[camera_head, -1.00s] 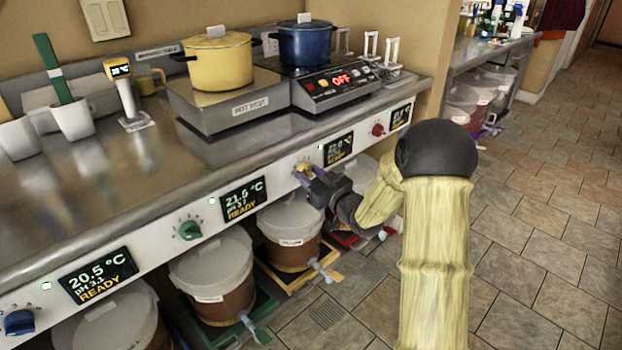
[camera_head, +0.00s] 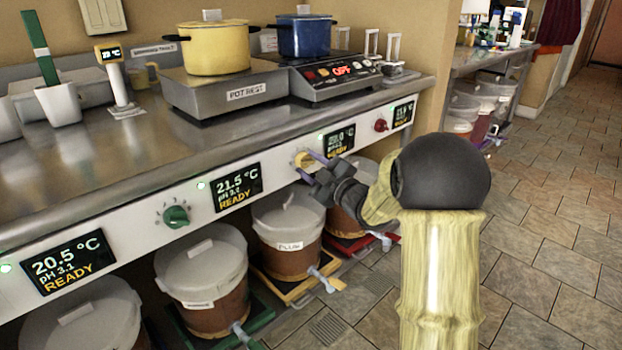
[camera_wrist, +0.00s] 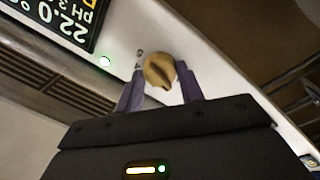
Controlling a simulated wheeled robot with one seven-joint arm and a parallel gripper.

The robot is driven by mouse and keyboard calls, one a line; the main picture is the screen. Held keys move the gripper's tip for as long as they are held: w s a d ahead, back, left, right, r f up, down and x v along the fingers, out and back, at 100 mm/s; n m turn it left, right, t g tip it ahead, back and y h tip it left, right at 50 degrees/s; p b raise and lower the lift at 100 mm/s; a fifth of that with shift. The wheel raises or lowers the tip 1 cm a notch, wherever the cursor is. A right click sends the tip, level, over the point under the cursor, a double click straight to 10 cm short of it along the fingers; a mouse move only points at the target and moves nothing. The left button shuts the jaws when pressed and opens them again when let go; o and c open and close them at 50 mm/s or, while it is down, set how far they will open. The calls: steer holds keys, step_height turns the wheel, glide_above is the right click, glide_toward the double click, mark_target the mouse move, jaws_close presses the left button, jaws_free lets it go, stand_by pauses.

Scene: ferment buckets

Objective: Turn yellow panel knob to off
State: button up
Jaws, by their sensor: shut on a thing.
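A small mark shows beside the knob; other dial markings are hidden or too small to read.
A green knob (camera_head: 176,217) and a red knob (camera_head: 381,125) are on the same panel. Lidded buckets (camera_head: 287,222) stand below. The tiled floor at right is clear.

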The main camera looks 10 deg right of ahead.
steer(key=shift+f+n+y+b, duration=0.1)
steer(key=shift+n+y+b, duration=0.2)
steer(key=shift+n+b, duration=1.25)
steer(key=shift+n, duration=0.25)
steer(key=o, duration=1)
steer(key=shift+d, duration=0.1)
steer(key=p+v, duration=0.4)
steer(key=v, duration=1.3)
steer(key=shift+s+d, duration=0.15)
